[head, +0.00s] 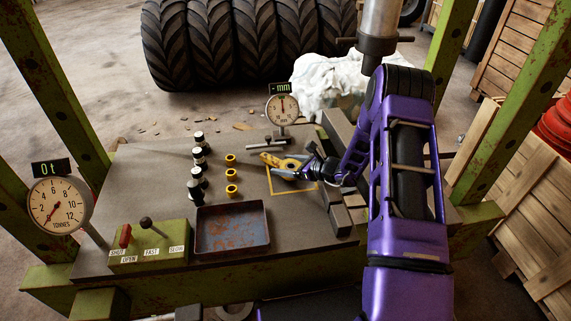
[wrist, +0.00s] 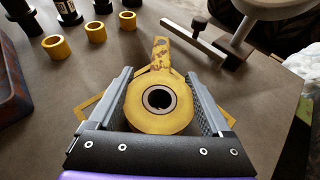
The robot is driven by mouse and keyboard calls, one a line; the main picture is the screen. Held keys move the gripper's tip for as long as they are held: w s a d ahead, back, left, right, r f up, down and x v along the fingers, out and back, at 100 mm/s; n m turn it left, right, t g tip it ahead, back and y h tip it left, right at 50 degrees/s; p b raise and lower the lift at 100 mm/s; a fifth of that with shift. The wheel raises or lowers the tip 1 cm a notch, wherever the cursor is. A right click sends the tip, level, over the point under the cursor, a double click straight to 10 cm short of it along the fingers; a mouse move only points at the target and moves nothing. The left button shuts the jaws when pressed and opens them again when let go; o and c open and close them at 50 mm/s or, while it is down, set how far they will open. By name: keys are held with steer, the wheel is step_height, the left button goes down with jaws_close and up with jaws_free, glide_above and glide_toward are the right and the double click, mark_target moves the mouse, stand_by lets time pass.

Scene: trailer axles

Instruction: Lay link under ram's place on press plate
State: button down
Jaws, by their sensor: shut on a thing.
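The yellow link (head: 270,159) has worn paint, a round eye with a steel-lined bore and a narrow arm. My gripper (head: 293,170) is shut on its round eye, with one finger on each side in the wrist view (wrist: 162,100). The link's arm (wrist: 161,55) points away from my gripper. The link is low over the press plate (head: 140,185), at a yellow outlined square (head: 283,194). I cannot tell whether it touches the plate. The ram (head: 378,45) hangs above and behind, to the right of the link in the head view.
Yellow rings (head: 231,175) and black-and-silver pins (head: 196,172) stand left of the link. A rusty tray (head: 232,250), a lever box (head: 148,257) and a dial gauge stand (head: 281,135) are on the plate. Grey blocks (head: 341,219) lie beside my arm. Green posts (head: 52,85) frame the press.

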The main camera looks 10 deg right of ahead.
steer(key=shift+f+b, duration=0.4)
steer(key=shift+b, duration=0.15)
jaws_free()
steer(key=shift+f, duration=0.1)
